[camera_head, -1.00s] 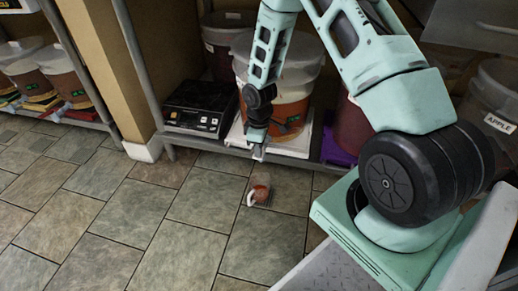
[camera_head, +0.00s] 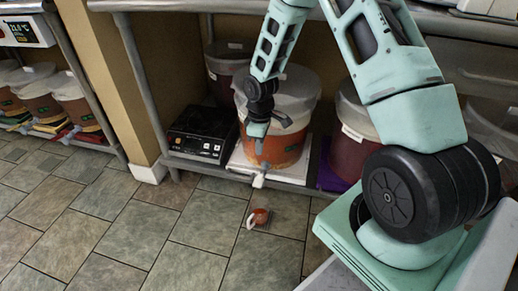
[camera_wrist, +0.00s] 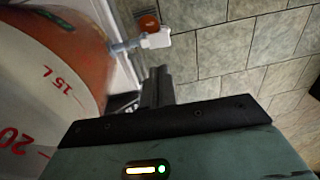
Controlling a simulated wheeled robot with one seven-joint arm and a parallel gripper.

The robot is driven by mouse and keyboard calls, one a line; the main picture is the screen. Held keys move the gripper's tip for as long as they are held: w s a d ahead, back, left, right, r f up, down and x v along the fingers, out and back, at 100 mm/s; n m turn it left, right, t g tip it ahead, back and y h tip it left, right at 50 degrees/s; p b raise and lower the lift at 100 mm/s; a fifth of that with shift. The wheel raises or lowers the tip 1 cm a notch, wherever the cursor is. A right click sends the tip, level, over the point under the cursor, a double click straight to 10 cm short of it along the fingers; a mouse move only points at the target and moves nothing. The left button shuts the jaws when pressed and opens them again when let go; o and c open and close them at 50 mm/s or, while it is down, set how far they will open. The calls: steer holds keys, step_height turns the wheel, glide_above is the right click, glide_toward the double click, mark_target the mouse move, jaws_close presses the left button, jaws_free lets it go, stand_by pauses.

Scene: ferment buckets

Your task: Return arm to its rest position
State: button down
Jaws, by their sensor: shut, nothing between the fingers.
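My gripper (camera_head: 259,146) hangs in front of the orange bucket (camera_head: 283,152) on the low shelf, above its white spigot. In the wrist view my gripper (camera_wrist: 157,86) is shut and empty, its dark fingers pointing toward the spigot (camera_wrist: 154,40) without visibly holding it. The bucket wall with red litre marks (camera_wrist: 50,80) fills the left of the wrist view. My arm is bent, reaching forward and down from its base at the right of the head view.
A metal shelf edge (camera_head: 190,6) runs above. Floor at left is clear.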

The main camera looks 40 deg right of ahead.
stand_by(0.4)
steer(key=s+a+r, duration=0.4)
steer(key=a+r, duration=0.3)
steer(key=a, duration=0.1)
steer(key=s+a+r, duration=0.3)
steer(key=a+r, duration=0.4)
steer(key=a, duration=0.2)
steer(key=s+a+r+p, duration=0.1)
steer(key=s+a+r, duration=0.35)
steer(key=s, duration=0.55)
steer(key=s+a+r, duration=0.3)
steer(key=s+r, duration=0.2)
steer(key=s, duration=0.4)
step_height(320, 180, up, 31)
steer(key=p, duration=3.1)
steer(key=shift+w+f+t, duration=0.2)
steer(key=shift+t, duration=0.1)
